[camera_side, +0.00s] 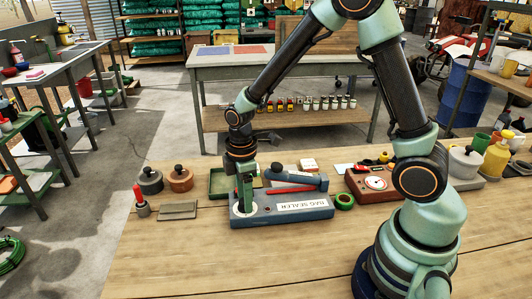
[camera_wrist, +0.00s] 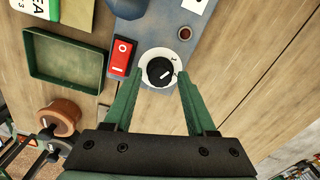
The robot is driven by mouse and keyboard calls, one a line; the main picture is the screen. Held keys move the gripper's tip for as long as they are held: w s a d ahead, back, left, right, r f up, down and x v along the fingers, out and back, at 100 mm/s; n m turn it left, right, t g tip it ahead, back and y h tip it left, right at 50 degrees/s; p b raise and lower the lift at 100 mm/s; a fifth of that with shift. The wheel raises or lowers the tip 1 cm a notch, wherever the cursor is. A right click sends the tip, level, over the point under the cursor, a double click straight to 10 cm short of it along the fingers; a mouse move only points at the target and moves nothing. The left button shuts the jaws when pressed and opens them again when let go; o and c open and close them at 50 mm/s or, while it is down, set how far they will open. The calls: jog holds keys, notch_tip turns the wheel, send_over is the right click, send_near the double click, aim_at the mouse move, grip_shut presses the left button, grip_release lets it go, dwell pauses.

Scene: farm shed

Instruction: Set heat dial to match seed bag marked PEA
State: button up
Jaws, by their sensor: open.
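The blue-grey bag sealer (camera_side: 262,216) lies on the wooden bench, with its BAG SEALER label facing the side camera. In the wrist view its heat dial (camera_wrist: 162,70) is a black knob with a white mark on a white round plate. My gripper (camera_side: 244,208) points down over the sealer's left end. Its two green fingers (camera_wrist: 159,75) are open, one on each side of the dial, with nothing held. I cannot tell whether they touch the knob.
A red rocker switch (camera_wrist: 122,56) sits beside the dial. A green tray (camera_wrist: 68,66) and lidded brown pot (camera_wrist: 58,114) stand close by. A red-brown box with a white dial (camera_side: 372,186) and green tape roll (camera_side: 344,200) stand right. The front bench is clear.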

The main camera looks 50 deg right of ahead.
jog(key=shift+f, duration=0.35)
grip_shut()
